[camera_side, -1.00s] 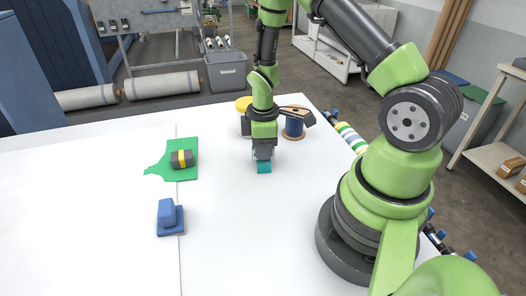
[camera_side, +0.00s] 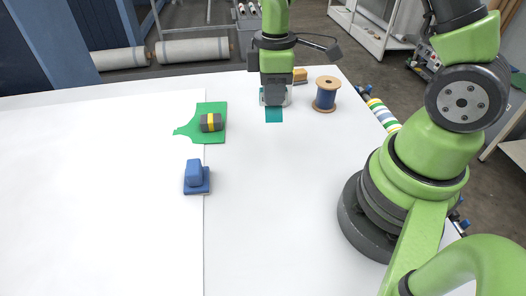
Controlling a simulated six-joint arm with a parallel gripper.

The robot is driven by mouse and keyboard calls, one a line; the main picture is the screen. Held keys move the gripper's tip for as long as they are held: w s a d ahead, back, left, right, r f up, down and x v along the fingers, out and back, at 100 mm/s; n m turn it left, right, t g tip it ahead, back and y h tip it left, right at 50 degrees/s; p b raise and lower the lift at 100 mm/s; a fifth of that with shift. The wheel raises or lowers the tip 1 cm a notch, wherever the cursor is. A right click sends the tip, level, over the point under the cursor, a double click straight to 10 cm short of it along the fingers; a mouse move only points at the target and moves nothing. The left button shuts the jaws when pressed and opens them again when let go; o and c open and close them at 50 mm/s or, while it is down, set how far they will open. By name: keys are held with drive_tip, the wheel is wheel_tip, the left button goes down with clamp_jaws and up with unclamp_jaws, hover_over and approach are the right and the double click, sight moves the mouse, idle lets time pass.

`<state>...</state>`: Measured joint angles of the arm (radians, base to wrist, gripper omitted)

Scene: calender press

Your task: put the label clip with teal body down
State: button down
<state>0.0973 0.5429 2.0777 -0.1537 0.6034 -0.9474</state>
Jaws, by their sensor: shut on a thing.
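My gripper (camera_side: 274,100) points down over the back part of the white table (camera_side: 290,190). It is shut on the label clip with teal body (camera_side: 274,115), whose lower part shows below the fingers. The clip's upper part is hidden by the gripper. I cannot tell whether the clip touches the table.
A spool of blue thread (camera_side: 326,95) stands right of my gripper. A blue block-shaped tool (camera_side: 196,178) sits nearer. The table between them and my arm is clear.

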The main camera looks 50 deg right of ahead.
drive_tip(key=a+n, duration=0.1)
drive_tip(key=a, duration=0.6)
drive_tip(key=shift+s+a+f, duration=0.1)
drive_tip(key=shift+s+f, duration=0.05)
drive_tip(key=shift+f, duration=1.5)
drive_tip(key=shift+s+f, duration=0.2)
drive_tip(key=shift+f, duration=1.5)
drive_tip(key=shift+s+a+f, duration=0.1)
drive_tip(key=shift+s+f, duration=0.05)
drive_tip(key=shift+f, duration=1.5)
drive_tip(key=shift+f, duration=0.15)
drive_tip(key=c, duration=1.1)
unclamp_jaws()
drive_tip(key=shift+o, duration=0.2)
